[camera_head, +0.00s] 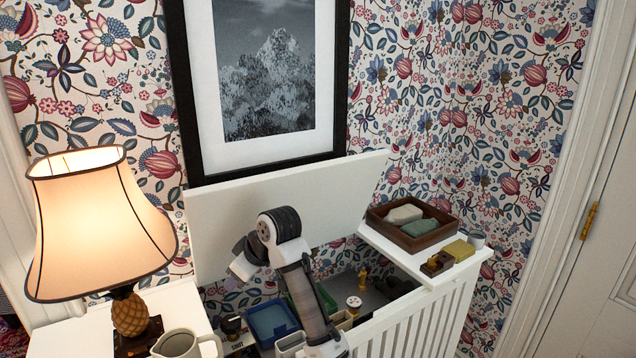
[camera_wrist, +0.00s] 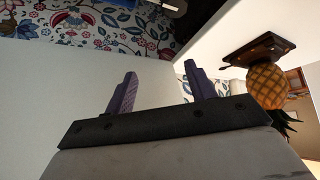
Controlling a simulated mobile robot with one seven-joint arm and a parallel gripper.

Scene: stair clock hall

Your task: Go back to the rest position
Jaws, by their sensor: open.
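My gripper (camera_wrist: 158,88) shows in the wrist view with its two purple-grey fingers spread apart and nothing between them. A plain pale surface fills the space behind the fingers. In the head view my arm reaches up from the bottom centre and bends over in front of the raised white lid (camera_head: 350,192).
Below the lid, an open compartment holds a blue tray (camera_head: 270,322) and small items. Left stand a lit lamp (camera_head: 95,225) with a pineapple base (camera_wrist: 268,85) and a pitcher (camera_head: 180,344). Right, a wooden tray (camera_head: 428,241) with two soap-like blocks sits on a white top.

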